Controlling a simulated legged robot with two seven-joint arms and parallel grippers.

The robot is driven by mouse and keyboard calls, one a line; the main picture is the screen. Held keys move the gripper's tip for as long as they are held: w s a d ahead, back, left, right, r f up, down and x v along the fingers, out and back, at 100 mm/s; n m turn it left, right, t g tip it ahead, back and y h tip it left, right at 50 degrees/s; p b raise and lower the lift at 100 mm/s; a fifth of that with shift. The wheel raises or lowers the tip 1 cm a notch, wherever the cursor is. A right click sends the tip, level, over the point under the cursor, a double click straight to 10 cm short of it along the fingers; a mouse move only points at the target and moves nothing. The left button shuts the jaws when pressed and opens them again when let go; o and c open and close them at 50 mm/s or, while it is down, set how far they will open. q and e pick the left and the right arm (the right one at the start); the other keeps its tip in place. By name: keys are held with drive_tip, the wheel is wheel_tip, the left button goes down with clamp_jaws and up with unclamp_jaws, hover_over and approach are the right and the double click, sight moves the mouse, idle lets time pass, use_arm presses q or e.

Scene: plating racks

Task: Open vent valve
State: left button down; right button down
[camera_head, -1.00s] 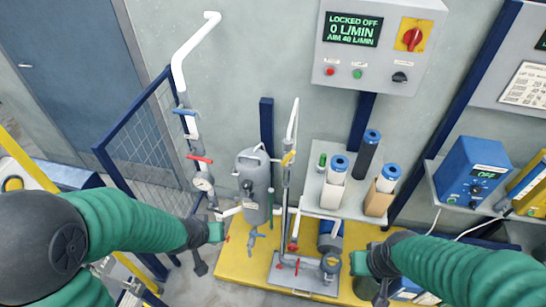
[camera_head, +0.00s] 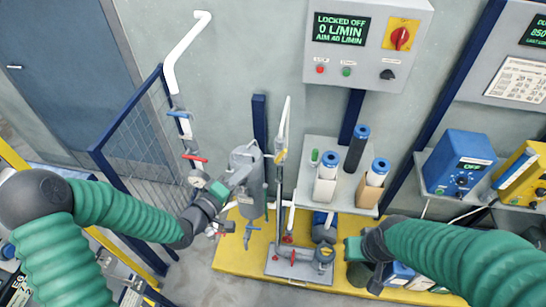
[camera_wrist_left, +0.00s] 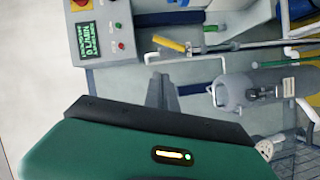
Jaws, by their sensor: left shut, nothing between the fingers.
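Several valve handles show, and I cannot tell which is the vent valve. A blue handle (camera_head: 180,114) and a red handle (camera_head: 194,158) sit on the left pipe. A yellow handle (camera_head: 281,155) sits on the thin upright pipe right of the grey tank (camera_head: 246,200); it also shows in the left wrist view (camera_wrist_left: 170,44). A blue-handled valve (camera_head: 250,232) hangs under the tank. My left gripper (camera_head: 245,172) is shut and empty, in front of the tank's top; its fingers (camera_wrist_left: 160,85) point toward the yellow handle in the wrist view. My right gripper (camera_head: 374,280) is low at the right, its fingers unclear.
The control panel (camera_head: 363,60) reads "LOCKED OFF, 0 L/MIN, AIM 40 L/MIN". A grey shelf (camera_head: 346,190) holds filter cartridges. A yellow base (camera_head: 228,258) carries the pump. A blue mesh fence (camera_head: 135,140) stands at the left.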

sight(281, 156)
use_arm(q)
drive_tip(key=w+d+f+p, duration=0.2)
drive_tip(key=w+d+p, duration=0.1)
drive_tip(key=w+d, duration=0.5)
drive_tip(key=shift+f+p, duration=0.25)
drive_tip(key=shift+p, duration=0.05)
drive_tip(key=shift+d+m+y, duration=0.25)
drive_tip(key=shift+m+y, duration=0.05)
drive_tip(key=shift+m, duration=0.3)
drive_tip(key=d+m+y+b, duration=0.1)
drive_tip(key=m, duration=0.1)
drive_tip(key=d+f+m+y+b, duration=0.1)
drive_tip(key=d+m+y+b, duration=0.1)
drive_tip(key=m, duration=0.1)
drive_tip(key=d+f+m+g+y+b, duration=0.1)
drive_tip(key=m+y, duration=0.1)
drive_tip(key=shift+s+d+m+b, duration=0.2)
drive_tip(key=shift+s+m+b, duration=0.1)
drive_tip(key=shift+s, duration=0.05)
idle(0.4)
idle(0.6)
